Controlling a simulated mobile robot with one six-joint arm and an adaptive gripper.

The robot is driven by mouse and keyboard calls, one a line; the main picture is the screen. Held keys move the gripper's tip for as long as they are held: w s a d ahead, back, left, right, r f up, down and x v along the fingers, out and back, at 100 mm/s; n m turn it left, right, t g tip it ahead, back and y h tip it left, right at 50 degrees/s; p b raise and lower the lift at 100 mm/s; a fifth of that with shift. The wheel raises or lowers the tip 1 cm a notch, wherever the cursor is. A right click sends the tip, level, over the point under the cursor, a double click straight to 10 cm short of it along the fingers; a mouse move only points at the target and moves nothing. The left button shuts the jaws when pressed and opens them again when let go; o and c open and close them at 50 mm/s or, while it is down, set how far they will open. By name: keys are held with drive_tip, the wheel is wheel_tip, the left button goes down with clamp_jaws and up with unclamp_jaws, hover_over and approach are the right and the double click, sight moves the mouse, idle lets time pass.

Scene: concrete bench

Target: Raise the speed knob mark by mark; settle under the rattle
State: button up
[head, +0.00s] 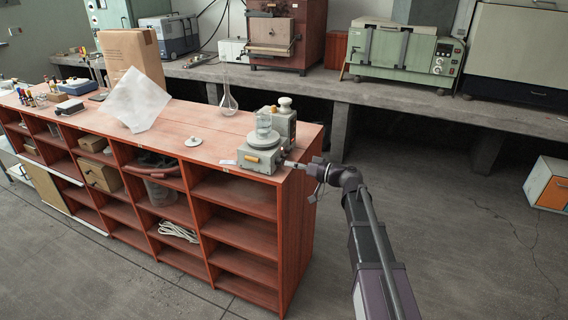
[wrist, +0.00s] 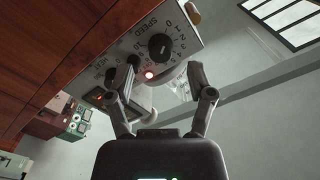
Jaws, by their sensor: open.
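The speed knob (wrist: 160,46) is a black dial on the grey panel of the stirrer (wrist: 128,48), beside the word SPEED and a ring of printed digits. I cannot tell which digit its pointer meets.
A second dark knob (wrist: 112,75) is on the same panel. A grey box (head: 286,127) stands behind the stirrer. A glass flask (head: 228,104), a small white lidlike piece (head: 194,142) and a white sheet (head: 137,97) are farther left on the red bench (head: 215,135).

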sight(279, 161)
drive_tip(key=shift+x, duration=1.45)
clamp_jaws()
